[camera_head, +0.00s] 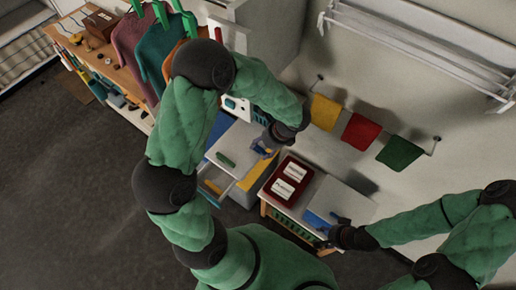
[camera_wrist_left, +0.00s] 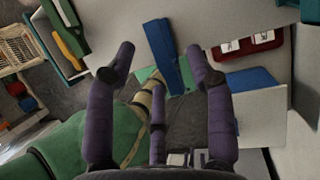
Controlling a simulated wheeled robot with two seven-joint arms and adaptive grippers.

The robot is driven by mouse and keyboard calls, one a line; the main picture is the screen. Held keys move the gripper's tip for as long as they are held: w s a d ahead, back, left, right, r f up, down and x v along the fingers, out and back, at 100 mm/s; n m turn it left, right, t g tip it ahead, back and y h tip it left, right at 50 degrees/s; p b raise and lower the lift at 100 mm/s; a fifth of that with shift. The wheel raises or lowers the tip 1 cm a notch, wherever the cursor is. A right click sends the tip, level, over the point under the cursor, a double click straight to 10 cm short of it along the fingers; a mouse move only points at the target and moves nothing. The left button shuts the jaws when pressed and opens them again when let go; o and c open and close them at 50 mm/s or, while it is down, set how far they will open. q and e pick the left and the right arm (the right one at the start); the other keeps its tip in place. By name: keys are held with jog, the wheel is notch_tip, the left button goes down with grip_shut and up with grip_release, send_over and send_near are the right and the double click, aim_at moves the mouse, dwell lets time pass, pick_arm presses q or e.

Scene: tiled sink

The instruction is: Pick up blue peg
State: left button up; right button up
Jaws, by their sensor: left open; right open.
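The blue peg (camera_wrist_left: 162,52) is a long blue block in the left wrist view. It appears between the fingers of my left gripper (camera_wrist_left: 160,68) and beyond their tips, with no clear contact. In the head view, my left gripper (camera_head: 266,146) is over the white-topped cabinet (camera_head: 238,140), and a small bit of blue (camera_head: 262,151) shows beside its fingers. The left fingers are spread apart. My right gripper (camera_head: 336,228) is at the white-topped table on the right, beside a flat blue item (camera_head: 322,212). It is open; its fingertips are small and dark.
A green peg (camera_head: 226,159) lies on the cabinet top, left of my left gripper. An open drawer (camera_head: 215,180) juts out below. A red tray (camera_head: 288,180) with white labelled items stands to the right. Yellow, red and green cloths (camera_head: 362,133) hang on the wall rail.

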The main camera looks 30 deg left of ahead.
pick_arm(q)
jog(key=shift+a+f, duration=0.2)
jog(key=shift+f, duration=0.3)
jog(key=shift+s, duration=0.1)
jog(key=c, duration=1)
jog(key=shift+r, duration=0.1)
